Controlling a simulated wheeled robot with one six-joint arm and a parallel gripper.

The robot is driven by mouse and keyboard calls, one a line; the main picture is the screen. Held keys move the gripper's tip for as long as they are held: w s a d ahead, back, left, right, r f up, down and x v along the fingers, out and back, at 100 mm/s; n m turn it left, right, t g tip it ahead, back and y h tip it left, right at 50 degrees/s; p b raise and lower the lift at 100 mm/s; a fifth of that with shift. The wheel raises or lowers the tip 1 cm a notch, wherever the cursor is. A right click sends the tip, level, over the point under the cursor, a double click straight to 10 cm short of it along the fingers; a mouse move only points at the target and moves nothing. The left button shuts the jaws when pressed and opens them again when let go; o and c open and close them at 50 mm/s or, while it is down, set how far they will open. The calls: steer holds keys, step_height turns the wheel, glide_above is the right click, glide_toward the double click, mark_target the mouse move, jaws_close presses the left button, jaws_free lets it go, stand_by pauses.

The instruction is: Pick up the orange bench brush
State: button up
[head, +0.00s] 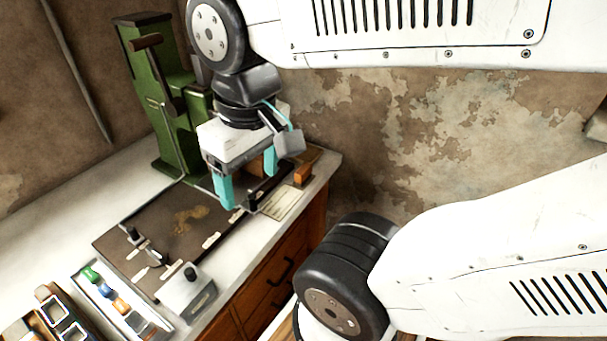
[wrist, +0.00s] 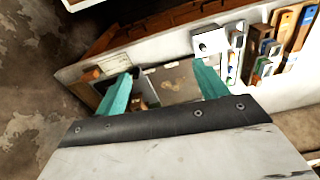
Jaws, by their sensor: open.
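My gripper (head: 247,190) is open and empty, with its two teal fingers pointing down above the dark work mat on the bench. It also shows in the wrist view (wrist: 161,75). A small orange piece (head: 303,173) sits at the bench's right edge beside a paper card, to the right of my fingers and apart from them. In the wrist view the orange piece (wrist: 92,74) is left of the left finger. Its bristles cannot be made out. Orange-handled flat tools (wrist: 283,22) also show at the wrist view's upper right; I cannot tell which is the brush.
A green press (head: 165,100) stands at the back of the bench. The dark mat (head: 165,205) carries small fittings, with a grey box (head: 188,297) near its front. A tray of coloured-handled tools (head: 105,290) lies at lower left. Wooden drawers (head: 265,295) form the bench front.

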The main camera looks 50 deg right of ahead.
steer(key=shift+o, duration=0.6)
steer(key=w+d+f+m+g, duration=0.2)
steer(key=w+d+f+m, duration=0.2)
steer(key=d, duration=0.5)
steer(key=f+m, duration=0.1)
steer(key=m, duration=0.1)
steer(key=shift+w+f+m+g+y, duration=0.15)
steer(key=shift+w+m+g+y, duration=0.15)
steer(key=shift+w+g, duration=0.1)
steer(key=m+t, duration=0.1)
steer(key=m, duration=2.5)
glide_above(303, 168)
steer(key=f, duration=1.2)
steer(key=shift+s+a+f, duration=0.1)
steer(key=shift+s+f, duration=0.15)
steer(key=shift+s, duration=0.1)
steer(key=shift+w+d+m, duration=0.2)
steer(key=shift+m, duration=0.8)
steer(key=shift+f, duration=0.15)
step_height(303, 168, down, 8)
steer(key=shift+a+r, duration=0.15)
steer(key=shift+r, duration=0.1)
steer(key=c, duration=1.2)
steer(key=shift+o, duration=0.2)
